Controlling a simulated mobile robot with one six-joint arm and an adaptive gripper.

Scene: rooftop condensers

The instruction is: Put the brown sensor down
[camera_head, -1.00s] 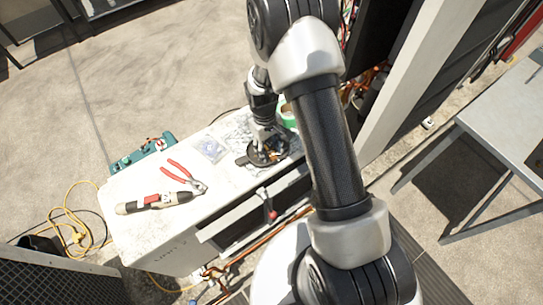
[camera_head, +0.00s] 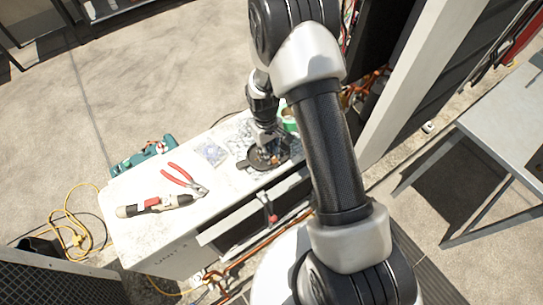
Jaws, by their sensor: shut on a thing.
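My gripper (camera_head: 266,148) points down over a round black dish (camera_head: 250,164) on the white unit's top. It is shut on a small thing. A small brown patch at the fingertips looks like the brown sensor (camera_head: 275,160), but it is tiny and partly hidden by the fingers. I cannot tell whether it touches the dish.
The white unit top (camera_head: 130,187) also holds red-handled pliers (camera_head: 183,180), a beige-and-black tool (camera_head: 153,205), a clear bag (camera_head: 211,153) and a green roll (camera_head: 289,118) behind the gripper. A teal case (camera_head: 145,157) is at the far-left edge. The top's left part has free room.

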